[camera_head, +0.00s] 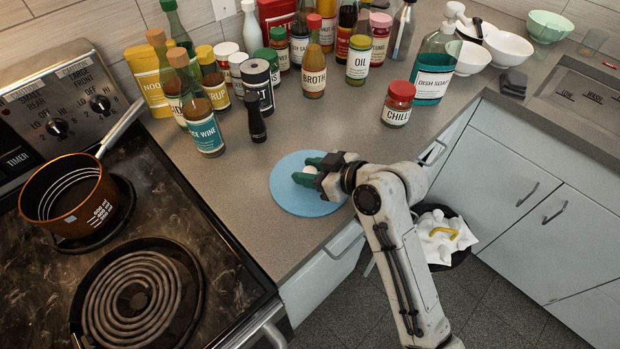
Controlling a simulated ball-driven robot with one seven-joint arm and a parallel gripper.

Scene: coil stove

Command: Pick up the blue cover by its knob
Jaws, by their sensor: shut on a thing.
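The blue cover (288,194) is a flat, round, light-blue disc on the counter, near its front edge. My gripper (307,171) is over the cover, coming in from the right. Its green fingers are shut on the white knob (310,170) near the cover's middle. Part of the knob and the right side of the cover are hidden by the fingers and my wrist. The cover looks flat; I cannot tell whether it is touching the counter.
Behind the cover stand a dark grinder (256,118), a rice wine bottle (205,125) and a chili jar (398,104), with several more bottles further back. A stove (175,190) with a copper pot (70,195) is at left. A bin (440,238) stands below the counter edge.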

